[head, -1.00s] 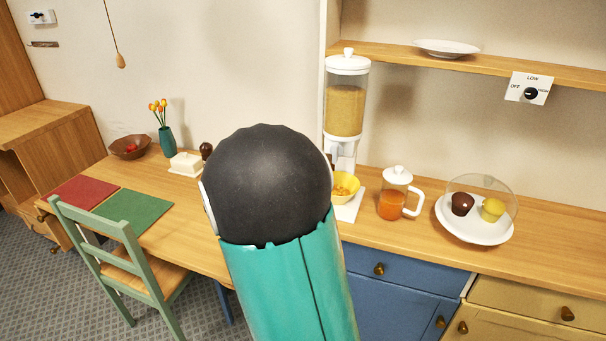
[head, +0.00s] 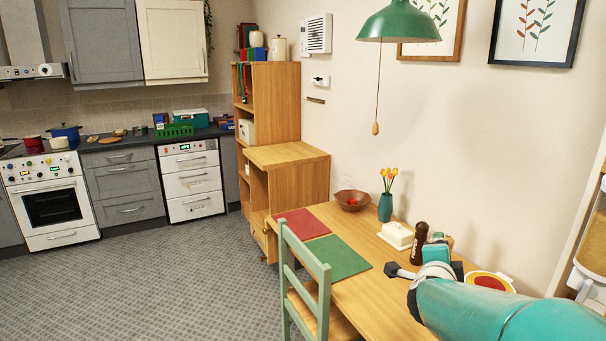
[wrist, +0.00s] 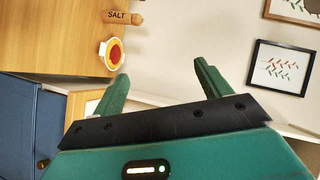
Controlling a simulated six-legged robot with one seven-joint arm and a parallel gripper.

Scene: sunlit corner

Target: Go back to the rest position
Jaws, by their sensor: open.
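My gripper (wrist: 161,72) shows in the wrist view with its two green fingers spread wide apart. Nothing is between them. In the head view my teal arm reaches in from the lower right, over the right end of the wooden table (head: 375,297). A yellow-rimmed plate or bowl with red contents (wrist: 112,53) lies on the wood beyond the fingers, apart from them. It also shows in the head view (head: 490,281), partly behind my arm. A brown mill marked SALT (wrist: 122,17) is close to it.
A green chair (head: 303,275) stands at the table's front. A butter dish (head: 397,235), flower vase (head: 385,207) and bowl (head: 352,200) are along the table's back. A green lamp (head: 400,22) hangs above. The carpet (head: 165,285) at left is clear.

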